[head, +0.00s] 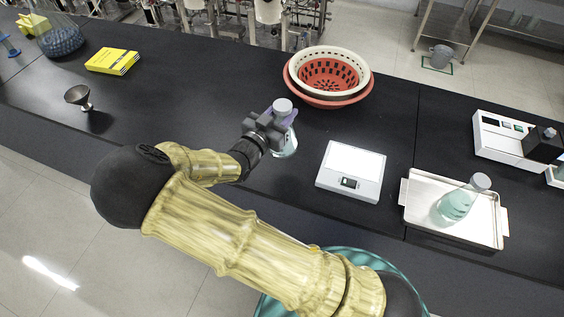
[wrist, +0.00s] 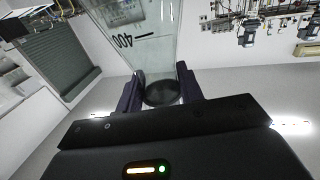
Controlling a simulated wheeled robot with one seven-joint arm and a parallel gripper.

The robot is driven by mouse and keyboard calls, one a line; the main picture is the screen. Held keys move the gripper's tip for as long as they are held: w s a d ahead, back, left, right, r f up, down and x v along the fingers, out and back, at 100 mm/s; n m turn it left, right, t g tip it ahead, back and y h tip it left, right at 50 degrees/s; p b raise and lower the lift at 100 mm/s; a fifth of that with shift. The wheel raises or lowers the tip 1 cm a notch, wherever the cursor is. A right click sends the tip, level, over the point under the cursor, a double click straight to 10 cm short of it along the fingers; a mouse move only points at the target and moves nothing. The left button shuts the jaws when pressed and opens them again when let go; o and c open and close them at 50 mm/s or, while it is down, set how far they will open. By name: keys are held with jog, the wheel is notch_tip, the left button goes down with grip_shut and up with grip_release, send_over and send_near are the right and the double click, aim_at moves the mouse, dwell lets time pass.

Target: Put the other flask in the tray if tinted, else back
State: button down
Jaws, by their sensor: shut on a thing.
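My gripper (head: 273,124) is shut on a clear flask (head: 287,146) with a grey stopper, left of the scale and over the dark bench. I cannot tell whether its base touches the bench. In the wrist view the flask (wrist: 145,45) stands between the two fingers (wrist: 161,92) and shows a "400" mark; its glass looks clear there. In the head view its lower part looks faintly bluish.
A white scale (head: 352,170) with an empty pan stands between my gripper and the tray. Nested cream and red colanders (head: 329,76) stand behind. White instrument (head: 498,140) stands behind the tray.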

jog(key=shift+s, duration=0.1)
jog(key=shift+w+f, duration=0.2)
jog(key=shift+f, duration=0.15)
notch_tip(320, 180, down, 4)
jog(key=shift+s+f+p, duration=0.1)
jog(key=shift+p, duration=0.65)
jog(key=shift+s+a+f, duration=0.1)
jog(key=shift+s+f, duration=0.05)
jog(key=shift+f, duration=0.25)
jog(key=shift+f+p, duration=0.7)
jog(key=shift+f, duration=1.4)
